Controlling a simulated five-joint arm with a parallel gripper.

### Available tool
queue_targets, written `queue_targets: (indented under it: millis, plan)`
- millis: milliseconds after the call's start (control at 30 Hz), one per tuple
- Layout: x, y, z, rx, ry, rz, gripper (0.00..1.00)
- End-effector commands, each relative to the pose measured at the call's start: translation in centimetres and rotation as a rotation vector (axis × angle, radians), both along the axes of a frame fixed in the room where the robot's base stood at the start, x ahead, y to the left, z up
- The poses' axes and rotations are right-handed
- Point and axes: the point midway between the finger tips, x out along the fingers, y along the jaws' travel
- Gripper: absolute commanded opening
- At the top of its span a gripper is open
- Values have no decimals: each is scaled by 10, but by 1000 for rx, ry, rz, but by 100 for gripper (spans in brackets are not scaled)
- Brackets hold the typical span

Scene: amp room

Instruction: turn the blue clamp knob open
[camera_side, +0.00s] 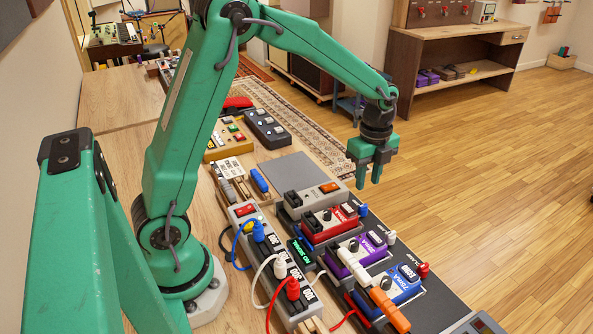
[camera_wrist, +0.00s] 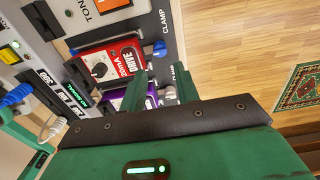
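The blue clamp knob (camera_side: 363,210) is small and sits at the right edge of the pedal board beside the red pedal (camera_side: 328,222). In the wrist view the blue knob (camera_wrist: 160,48) lies just beyond my fingertips, near the printed word CLAMP. My gripper (camera_side: 368,178) hangs pointing down above the knob's end of the red pedal, clear of the board. In the wrist view its two fingers (camera_wrist: 160,78) stand apart with nothing between them. How far the knob is turned cannot be told.
A white clamp knob (camera_side: 391,237) is beside the purple pedal (camera_side: 364,250). A red clamp knob (camera_side: 423,269) is beside the blue pedal (camera_side: 388,291). White and orange plugs lie across these pedals. A power strip (camera_side: 275,265) with cables stands left. Wooden floor is open at right.

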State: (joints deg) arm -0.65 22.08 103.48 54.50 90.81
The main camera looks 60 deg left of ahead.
Motion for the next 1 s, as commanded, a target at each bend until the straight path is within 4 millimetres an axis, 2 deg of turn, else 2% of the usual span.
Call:
queue_targets:
  millis: [267,800,1000]
  plan:
    - [0,0,-9,0,1,2,31]
    - [0,0,-68,0,1,3,31]
    - [0,0,-77,0,-1,3,31]
